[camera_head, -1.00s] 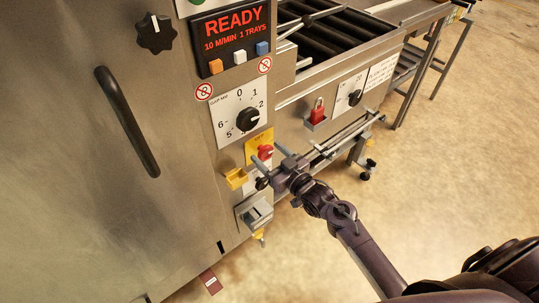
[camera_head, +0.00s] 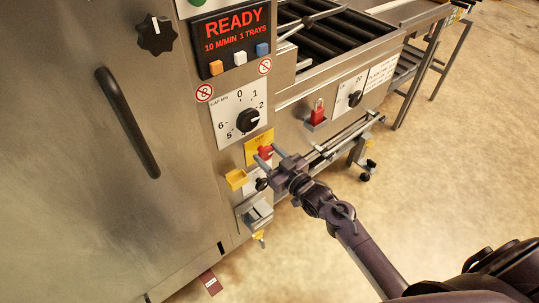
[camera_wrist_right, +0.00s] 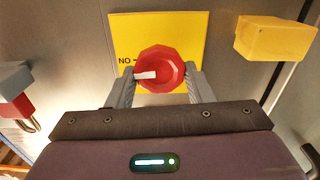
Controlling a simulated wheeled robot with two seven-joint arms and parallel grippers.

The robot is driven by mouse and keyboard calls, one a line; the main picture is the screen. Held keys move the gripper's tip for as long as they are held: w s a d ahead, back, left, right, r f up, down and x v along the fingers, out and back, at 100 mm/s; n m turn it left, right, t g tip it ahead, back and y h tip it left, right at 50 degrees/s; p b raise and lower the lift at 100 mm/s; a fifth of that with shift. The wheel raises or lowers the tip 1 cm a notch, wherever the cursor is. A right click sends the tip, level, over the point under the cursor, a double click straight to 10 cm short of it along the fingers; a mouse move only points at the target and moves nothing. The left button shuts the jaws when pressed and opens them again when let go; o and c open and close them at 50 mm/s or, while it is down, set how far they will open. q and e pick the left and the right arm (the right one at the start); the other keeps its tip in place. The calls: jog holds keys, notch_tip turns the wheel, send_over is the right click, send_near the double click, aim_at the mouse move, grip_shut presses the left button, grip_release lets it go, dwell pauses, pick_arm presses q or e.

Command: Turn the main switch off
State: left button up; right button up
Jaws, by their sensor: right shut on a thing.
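The main switch is a red faceted knob (camera_head: 265,152) on a yellow plate (camera_head: 252,158), low on the machine's front. In the right wrist view the red knob (camera_wrist_right: 160,69) has a white pointer turned left, towards the letters "NO" on the yellow plate (camera_wrist_right: 190,24) as seen there. My right gripper (camera_head: 269,155) reaches the knob from the lower right. In the wrist view its two grey fingers (camera_wrist_right: 160,84) stand on either side of the knob and are shut on it. My left gripper is out of view.
A yellow block (camera_head: 236,179) sticks out left of the switch; it is at upper right in the wrist view (camera_wrist_right: 274,40). A black dial (camera_head: 248,120) sits above. The display (camera_head: 234,36) reads READY. The floor at right is clear.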

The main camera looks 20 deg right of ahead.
jog(key=n, duration=0.3)
jog(key=shift+a+p, duration=0.1)
jog(key=shift+p, duration=0.2)
jog(key=n, duration=0.3)
jog(key=shift+n, duration=0.3)
jog(key=n, duration=0.2)
jog(key=shift+a+f+n, duration=0.1)
jog(key=shift+n, duration=0.3)
jog(key=n, duration=0.2)
jog(key=shift+n+p, duration=0.3)
jog(key=shift+p, duration=0.05)
jog(key=shift+s+f+n, duration=0.1)
jog(key=shift+n, duration=1.1)
jog(key=shift+f+n, duration=0.1)
jog(key=shift+n, duration=1.2)
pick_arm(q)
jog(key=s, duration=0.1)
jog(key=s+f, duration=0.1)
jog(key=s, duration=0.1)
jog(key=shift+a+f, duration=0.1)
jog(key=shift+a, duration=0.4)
